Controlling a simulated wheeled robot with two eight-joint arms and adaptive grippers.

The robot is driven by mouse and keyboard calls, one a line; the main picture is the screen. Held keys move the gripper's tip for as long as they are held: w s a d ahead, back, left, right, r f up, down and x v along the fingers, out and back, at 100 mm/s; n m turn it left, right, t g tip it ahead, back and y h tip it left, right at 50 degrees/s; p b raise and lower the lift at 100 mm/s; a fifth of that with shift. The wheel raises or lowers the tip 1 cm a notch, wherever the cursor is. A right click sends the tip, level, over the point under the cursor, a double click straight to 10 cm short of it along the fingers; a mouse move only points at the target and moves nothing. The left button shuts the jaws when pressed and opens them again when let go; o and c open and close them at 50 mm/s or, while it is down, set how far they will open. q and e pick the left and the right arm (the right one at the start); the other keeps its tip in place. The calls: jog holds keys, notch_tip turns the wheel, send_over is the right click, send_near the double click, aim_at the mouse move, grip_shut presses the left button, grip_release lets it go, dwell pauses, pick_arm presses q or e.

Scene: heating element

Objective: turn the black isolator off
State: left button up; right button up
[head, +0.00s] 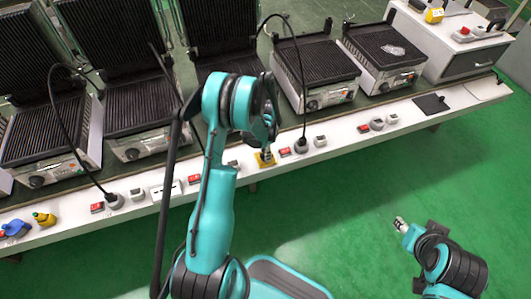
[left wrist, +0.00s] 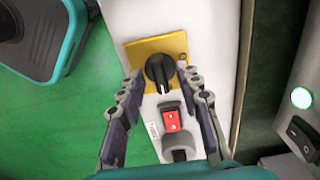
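The black isolator is a rotary knob (left wrist: 158,72) on a square yellow plate (left wrist: 140,52), seen in the left wrist view. Its handle lies roughly along the length of the white strip. My left gripper (left wrist: 162,84) is open, with one finger on each side of the knob; I cannot tell whether they touch it. In the head view the yellow plate (head: 259,161) shows below my left gripper (head: 266,150), which mostly hides the knob. My right gripper (head: 399,223) is over the green floor at the right, away from the strip; its opening is too small to tell.
A red rocker switch (left wrist: 172,121) and a grey plug socket sit close beside the yellow plate. The white strip (head: 335,150) carries more switches and sockets. Contact grills (head: 315,75) stand behind it, with black cables hanging over. The green floor in front is clear.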

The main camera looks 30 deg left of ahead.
pick_arm(q)
jog(key=shift+c, duration=0.2)
grip_shut()
jog(key=shift+n, duration=0.3)
jog(key=n+b, duration=0.1)
jog(key=n, duration=0.2)
jog(key=shift+n, duration=0.3)
jog(key=n, duration=0.4)
jog(key=shift+n, duration=0.3)
jog(key=n, duration=0.9)
jog(key=shift+n, duration=0.3)
